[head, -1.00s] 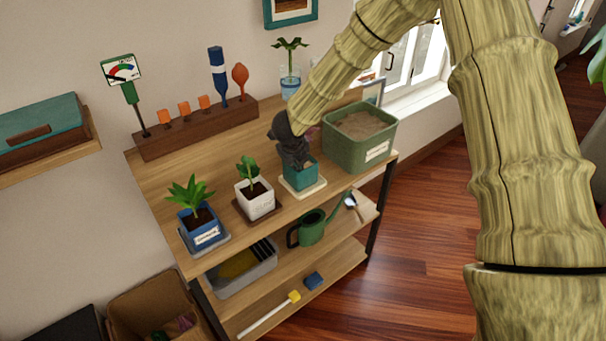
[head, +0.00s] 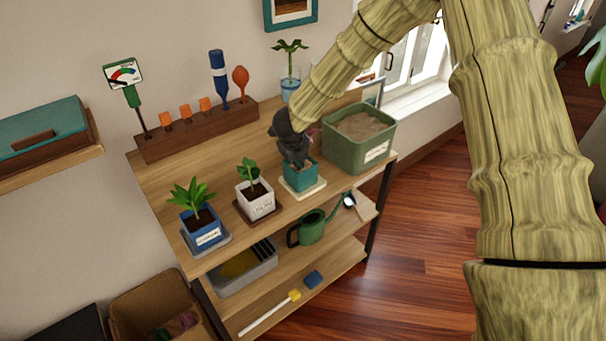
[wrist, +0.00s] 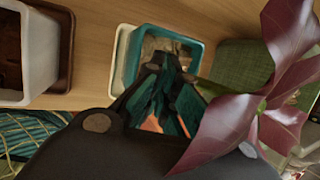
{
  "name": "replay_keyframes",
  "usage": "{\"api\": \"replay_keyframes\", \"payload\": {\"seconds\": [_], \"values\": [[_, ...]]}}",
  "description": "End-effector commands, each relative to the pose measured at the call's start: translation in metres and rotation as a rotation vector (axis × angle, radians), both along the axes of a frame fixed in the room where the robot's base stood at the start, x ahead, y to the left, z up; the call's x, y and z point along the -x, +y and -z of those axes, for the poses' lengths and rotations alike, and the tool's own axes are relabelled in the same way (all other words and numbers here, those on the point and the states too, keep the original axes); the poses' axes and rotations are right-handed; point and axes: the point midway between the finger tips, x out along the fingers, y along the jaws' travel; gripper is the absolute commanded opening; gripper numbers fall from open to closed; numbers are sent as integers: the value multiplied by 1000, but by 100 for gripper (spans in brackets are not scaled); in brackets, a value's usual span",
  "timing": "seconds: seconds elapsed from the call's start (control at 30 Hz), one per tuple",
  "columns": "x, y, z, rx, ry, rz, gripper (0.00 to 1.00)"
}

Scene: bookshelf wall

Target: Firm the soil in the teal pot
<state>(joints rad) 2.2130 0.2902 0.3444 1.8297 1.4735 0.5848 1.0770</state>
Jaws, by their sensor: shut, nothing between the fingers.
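The teal pot (head: 299,180) stands on a pale square saucer (head: 303,193) on the shelf's top board. In the wrist view the teal pot (wrist: 191,48) is at top centre, with brownish soil (wrist: 153,46) partly visible. My gripper (head: 297,163) is shut and empty, pointing down at the pot's opening. In the wrist view my gripper's (wrist: 154,64) tips overlap the near part of the opening; whether they touch the soil I cannot tell. A purple-leaved plant (wrist: 240,110) rises beside my fingers, its green stem leading back to the pot.
A white pot (head: 256,203) and a blue pot (head: 207,236) with plants stand left of the teal pot. A green soil bin (head: 350,150) stands close at right. A wooden tool rack (head: 190,138) lies behind. A green watering can (head: 311,228) is on the shelf below.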

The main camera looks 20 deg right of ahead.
Motion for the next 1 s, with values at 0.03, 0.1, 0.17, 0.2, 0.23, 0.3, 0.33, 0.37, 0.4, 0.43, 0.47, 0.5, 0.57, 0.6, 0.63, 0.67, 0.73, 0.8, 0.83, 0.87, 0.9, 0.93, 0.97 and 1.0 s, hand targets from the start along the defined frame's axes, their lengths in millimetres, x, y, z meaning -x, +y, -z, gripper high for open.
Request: {"api": "replay_keyframes", "payload": {"seconds": [0.03,0.1,0.17,0.2,0.23,0.3,0.33,0.37,0.4,0.43,0.47,0.5,0.57,0.6,0.63,0.67,0.73,0.8,0.83,0.87,0.9,0.93,0.97,1.0], "values": [[0,0,0,0,0,0,0],[0,0,0,0,0,0,0],[0,0,0,0,0,0,0],[0,0,0,0,0,0,0],[0,0,0,0,0,0,0],[0,0,1,0,0,0,0],[0,0,1,0,0,0,0],[0,0,1,0,0,0,0],[0,0,2,0,0,0,0],[0,0,3,0,0,0,0],[0,0,3,0,0,0,0],[0,0,4,0,0,0,0],[0,0,5,0,0,-1,0],[0,0,6,0,0,0,0],[0,0,6,0,0,0,0],[0,0,7,0,0,0,0],[0,0,8,0,0,0,0],[0,0,9,0,0,0,0],[0,0,10,0,0,0,0],[0,0,11,0,0,0,0],[0,0,11,0,0,0,0],[0,0,12,0,0,0,0],[0,0,12,0,0,0,0],[0,0,13,0,0,-1,0]]}}
